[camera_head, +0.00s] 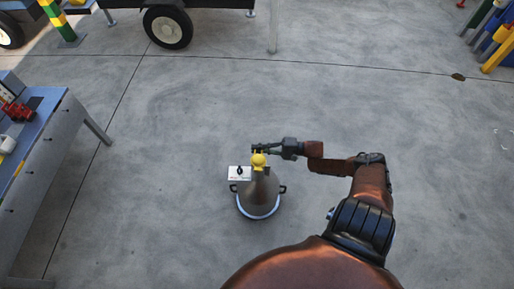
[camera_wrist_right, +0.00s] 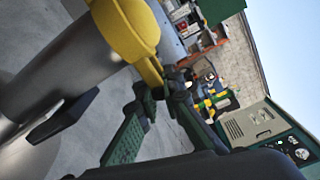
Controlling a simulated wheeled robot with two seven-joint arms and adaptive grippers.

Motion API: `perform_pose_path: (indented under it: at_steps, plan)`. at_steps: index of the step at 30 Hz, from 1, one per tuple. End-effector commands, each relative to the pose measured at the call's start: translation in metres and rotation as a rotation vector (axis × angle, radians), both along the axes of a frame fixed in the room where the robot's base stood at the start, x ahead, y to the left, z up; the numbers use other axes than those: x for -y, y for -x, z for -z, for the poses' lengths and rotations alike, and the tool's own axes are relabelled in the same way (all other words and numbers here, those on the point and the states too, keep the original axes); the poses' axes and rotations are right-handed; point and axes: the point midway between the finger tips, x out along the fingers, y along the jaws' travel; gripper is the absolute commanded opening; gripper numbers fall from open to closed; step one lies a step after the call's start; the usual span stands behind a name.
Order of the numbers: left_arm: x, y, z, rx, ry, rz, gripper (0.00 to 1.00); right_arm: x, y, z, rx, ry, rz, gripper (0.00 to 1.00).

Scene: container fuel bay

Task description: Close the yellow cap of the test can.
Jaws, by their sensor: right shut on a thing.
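The test can (camera_head: 258,197) is a grey metal can with a tapered neck and side handles, standing upright on the floor. Its yellow cap (camera_head: 258,160) is at the top of the neck. In the right wrist view the yellow cap (camera_wrist_right: 132,35) is large at the top, with the grey can neck (camera_wrist_right: 60,65) to its left. My right gripper (camera_head: 262,149) reaches in from the right at the cap's height and is shut on the cap's edge; its fingers (camera_wrist_right: 150,110) show below the cap in the wrist view. Whether the cap is fully seated cannot be told. My left gripper is not in view.
A white label plate (camera_head: 239,173) is beside the can's neck. A blue-topped workbench (camera_head: 50,130) stands at the left. A wheeled trailer (camera_head: 168,28) is at the back, and yellow and blue posts (camera_head: 497,50) are at the far right. The floor around the can is clear.

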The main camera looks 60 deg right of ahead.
Motion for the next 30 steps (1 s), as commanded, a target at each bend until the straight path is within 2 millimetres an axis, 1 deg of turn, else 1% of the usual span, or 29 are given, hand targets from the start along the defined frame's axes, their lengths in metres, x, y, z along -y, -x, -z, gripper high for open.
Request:
perform_pose_path:
  at_steps: [1,3,5,6,13,19,23,26,30]
  plan:
    - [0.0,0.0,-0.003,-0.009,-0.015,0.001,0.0,-0.006,0.001,0.001,0.0,-0.004,-0.012,0.0]
    - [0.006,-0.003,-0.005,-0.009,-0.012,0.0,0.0,-0.006,0.001,0.001,0.0,-0.004,-0.012,0.0]
    - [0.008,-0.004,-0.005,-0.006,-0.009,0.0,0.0,-0.007,0.001,0.001,0.0,-0.005,-0.013,0.0]
    - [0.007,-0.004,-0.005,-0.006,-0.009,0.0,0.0,-0.007,0.001,0.001,0.0,-0.005,-0.013,0.08]
    - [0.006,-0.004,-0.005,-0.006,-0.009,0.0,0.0,-0.004,0.002,0.001,-0.001,-0.003,-0.007,0.24]
    - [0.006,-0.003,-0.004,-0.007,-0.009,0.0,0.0,-0.002,0.002,0.001,-0.001,-0.002,-0.004,0.24]
    - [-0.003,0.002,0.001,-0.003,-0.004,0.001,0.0,0.0,0.004,0.001,-0.001,-0.002,-0.003,0.24]
    - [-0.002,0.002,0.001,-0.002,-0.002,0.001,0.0,0.006,0.012,0.002,-0.003,0.0,-0.002,0.24]
    - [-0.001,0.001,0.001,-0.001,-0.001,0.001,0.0,0.02,0.034,0.002,-0.005,0.001,-0.002,0.24]
